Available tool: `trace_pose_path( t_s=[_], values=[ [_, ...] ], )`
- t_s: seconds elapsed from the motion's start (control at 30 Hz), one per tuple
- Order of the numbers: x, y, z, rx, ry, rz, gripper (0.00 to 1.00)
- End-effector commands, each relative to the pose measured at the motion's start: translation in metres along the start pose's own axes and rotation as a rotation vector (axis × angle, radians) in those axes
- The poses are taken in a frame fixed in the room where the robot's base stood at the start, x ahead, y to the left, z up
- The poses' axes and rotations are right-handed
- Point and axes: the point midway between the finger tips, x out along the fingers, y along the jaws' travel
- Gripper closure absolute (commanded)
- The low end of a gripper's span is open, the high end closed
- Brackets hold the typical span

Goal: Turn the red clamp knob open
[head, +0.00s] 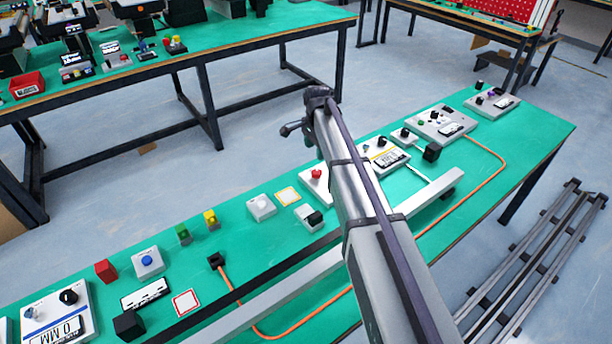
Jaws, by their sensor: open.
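A red knob (316,174) sits on a light-coloured base on the green bench, just left of my arm. My arm covers the right part of that base. My arm reaches from the lower right up across the bench. My gripper (288,129) shows small and dark at the arm's far end, beyond and above the knob in the picture. It is open, and I see nothing in it. Its fingers are hard to make out, and it looks apart from the knob.
A white box with a round knob (261,206) and a black-topped block (309,217) stand left of my arm. A panel box (385,157) stands right of it. A pale rail (290,291) runs along the front. An orange cable (502,163) lies on the bench.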

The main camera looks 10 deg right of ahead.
Motion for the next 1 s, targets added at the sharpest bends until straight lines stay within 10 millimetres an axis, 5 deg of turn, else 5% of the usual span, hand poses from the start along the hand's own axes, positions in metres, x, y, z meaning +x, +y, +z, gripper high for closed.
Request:
trace_pose_path(
  t_s=[0.27,0.7,1.0],
  values=[
    [0.015,0.002,0.001,0.018,0.0,0.0,0.36],
    [0.106,0.002,0.001,0.016,0.0,0.0,0.36],
    [0.108,0.002,0.001,0.015,0.0,0.0,0.36]
  ],
)
